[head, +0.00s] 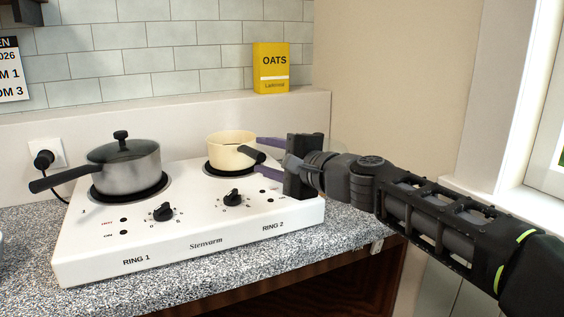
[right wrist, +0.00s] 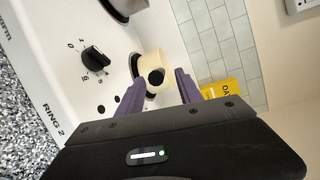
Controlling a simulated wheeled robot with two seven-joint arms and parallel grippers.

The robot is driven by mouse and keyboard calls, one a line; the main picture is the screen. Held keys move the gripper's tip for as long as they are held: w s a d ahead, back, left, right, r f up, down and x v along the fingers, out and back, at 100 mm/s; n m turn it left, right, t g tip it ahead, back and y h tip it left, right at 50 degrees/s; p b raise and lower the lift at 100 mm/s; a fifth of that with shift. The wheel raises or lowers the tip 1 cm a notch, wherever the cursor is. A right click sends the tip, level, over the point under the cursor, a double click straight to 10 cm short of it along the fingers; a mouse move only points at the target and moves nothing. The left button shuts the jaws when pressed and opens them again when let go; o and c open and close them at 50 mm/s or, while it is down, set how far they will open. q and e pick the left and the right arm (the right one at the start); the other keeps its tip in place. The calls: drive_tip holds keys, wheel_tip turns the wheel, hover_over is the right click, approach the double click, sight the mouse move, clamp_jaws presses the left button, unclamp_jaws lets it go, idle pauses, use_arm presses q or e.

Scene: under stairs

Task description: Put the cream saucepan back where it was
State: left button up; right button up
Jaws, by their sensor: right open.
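The cream saucepan (head: 230,148) sits upright on the right-hand hob plate, marked RING 2. Its short black handle (head: 251,154) points right, towards my right gripper. My right gripper (head: 260,155) is open, with its purple fingers at either side of the handle's end. In the right wrist view the saucepan (right wrist: 151,66) shows beyond the fingertips, with the handle's end (right wrist: 156,77) between the open fingers (right wrist: 158,90). I cannot tell how deep the handle reaches between them. My left gripper is not in view.
A grey lidded saucepan (head: 125,166) stands on the left plate, RING 1, its handle pointing left. The white hob (head: 180,245) rests on a speckled worktop (head: 215,284). A yellow oats box (head: 271,68) stands on the ledge behind. A plug and socket (head: 46,157) are at left.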

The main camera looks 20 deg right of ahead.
drive_tip(key=v, duration=0.5)
idle(0.6)
